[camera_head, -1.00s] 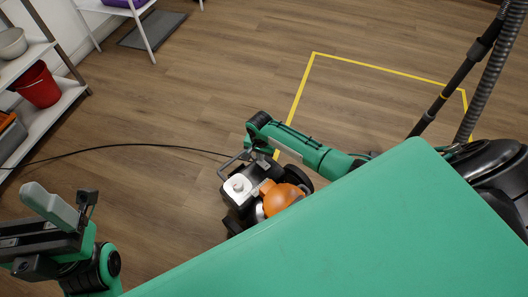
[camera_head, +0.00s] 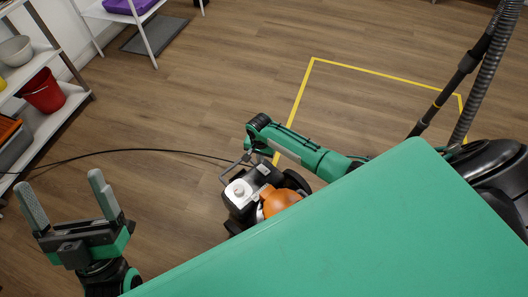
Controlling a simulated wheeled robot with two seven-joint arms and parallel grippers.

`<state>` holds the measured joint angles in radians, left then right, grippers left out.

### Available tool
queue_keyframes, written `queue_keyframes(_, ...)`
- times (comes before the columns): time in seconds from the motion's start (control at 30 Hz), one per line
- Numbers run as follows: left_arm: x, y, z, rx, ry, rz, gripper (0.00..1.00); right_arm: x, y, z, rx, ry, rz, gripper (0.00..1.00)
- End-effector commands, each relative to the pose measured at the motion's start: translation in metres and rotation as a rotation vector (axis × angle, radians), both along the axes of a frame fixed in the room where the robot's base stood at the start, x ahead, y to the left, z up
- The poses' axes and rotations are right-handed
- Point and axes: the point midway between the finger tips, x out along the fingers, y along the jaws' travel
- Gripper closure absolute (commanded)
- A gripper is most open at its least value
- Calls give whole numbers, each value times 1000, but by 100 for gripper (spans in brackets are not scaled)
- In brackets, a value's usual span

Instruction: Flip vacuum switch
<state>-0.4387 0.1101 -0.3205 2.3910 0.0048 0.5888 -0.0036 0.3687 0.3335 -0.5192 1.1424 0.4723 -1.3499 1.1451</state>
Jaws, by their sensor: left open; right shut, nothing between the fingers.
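My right arm (camera_head: 305,153) reaches in from the right and bends down at the machine's far side. My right gripper is low there and shut; its fingers are hard to tell from the machine, and so is contact. My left gripper (camera_head: 65,182) is open and empty at the lower left, fingers up.
A black body (camera_head: 492,165) with a ribbed hose (camera_head: 483,80) and a wand (camera_head: 450,88) stands at the right. A black cord (camera_head: 110,152) runs left along the floor. Shelves with a red bucket (camera_head: 43,92) stand at the left. The floor beyond is clear, with a yellow outline.

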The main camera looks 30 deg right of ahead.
Motion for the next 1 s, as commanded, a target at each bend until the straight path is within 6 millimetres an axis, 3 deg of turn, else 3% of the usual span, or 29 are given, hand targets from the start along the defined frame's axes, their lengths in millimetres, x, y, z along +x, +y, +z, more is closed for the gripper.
queue_keyframes(1.0,28,-27,-70,105,456,-60,9,0,0,17,0,0,0,100)
